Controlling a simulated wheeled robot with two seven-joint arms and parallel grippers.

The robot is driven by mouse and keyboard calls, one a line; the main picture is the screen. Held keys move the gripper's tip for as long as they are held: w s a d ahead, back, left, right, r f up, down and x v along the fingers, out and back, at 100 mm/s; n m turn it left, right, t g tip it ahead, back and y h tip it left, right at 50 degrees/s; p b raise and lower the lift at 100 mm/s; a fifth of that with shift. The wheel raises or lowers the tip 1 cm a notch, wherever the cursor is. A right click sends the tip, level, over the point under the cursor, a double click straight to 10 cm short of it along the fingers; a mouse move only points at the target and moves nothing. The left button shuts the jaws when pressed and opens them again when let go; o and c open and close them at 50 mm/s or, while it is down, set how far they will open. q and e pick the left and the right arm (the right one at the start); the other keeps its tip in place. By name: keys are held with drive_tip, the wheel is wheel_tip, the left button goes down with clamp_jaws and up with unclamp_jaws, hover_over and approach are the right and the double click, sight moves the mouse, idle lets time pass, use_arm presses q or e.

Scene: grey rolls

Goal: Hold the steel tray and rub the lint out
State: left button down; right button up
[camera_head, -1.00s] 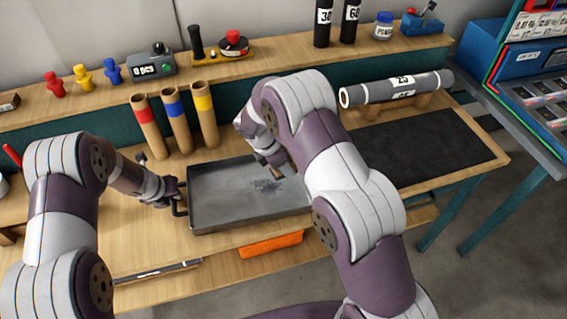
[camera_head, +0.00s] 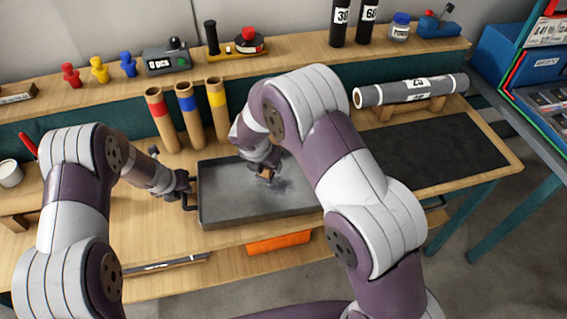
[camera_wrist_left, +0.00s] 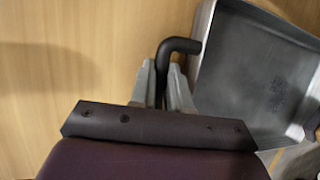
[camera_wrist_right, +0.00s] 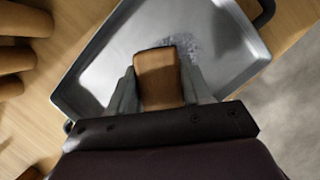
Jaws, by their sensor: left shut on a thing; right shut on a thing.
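The steel tray (camera_head: 225,208) lies on the wooden bench, with a dark handle at each end. My left gripper (camera_wrist_left: 163,88) is shut on the tray's black left handle (camera_wrist_left: 178,46). A dark patch of lint (camera_head: 283,187) shows on the tray floor; it also shows in the right wrist view (camera_wrist_right: 190,45). My right gripper (camera_wrist_right: 160,85) is shut on a brown block (camera_wrist_right: 158,75) and holds it over the tray, beside the lint. I cannot tell whether the block touches the floor of the tray. My right arm hides part of the tray's right side in the head view.
Three cardboard tubes with red, blue and yellow bands (camera_head: 188,110) stand behind the tray. A grey roll (camera_head: 410,90) rests on wooden supports at the back right. A dark mat (camera_head: 440,143) lies right of the tray.

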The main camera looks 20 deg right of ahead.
sight(267, 185)
drive_tip(key=shift+s+a+n, duration=0.1)
drive_tip(key=shift+a+n, duration=0.1)
drive_tip(key=shift+n, duration=0.1)
drive_tip(key=shift+f, duration=3.6)
drive_tip(key=shift+d+f, duration=0.3)
drive_tip(key=shift+c, duration=0.3)
drive_tip(key=shift+d+f, duration=0.1)
drive_tip(key=shift+d, duration=1.85)
drive_tip(key=shift+a, duration=2.25)
drive_tip(key=shift+w+d, duration=0.2)
drive_tip(key=shift+w, duration=0.5)
drive_tip(key=shift+s+d, duration=0.15)
drive_tip(key=shift+d, duration=2.1)
drive_tip(key=a, duration=0.3)
drive_tip(key=shift+a, duration=0.9)
drive_tip(key=shift+r, duration=4.05)
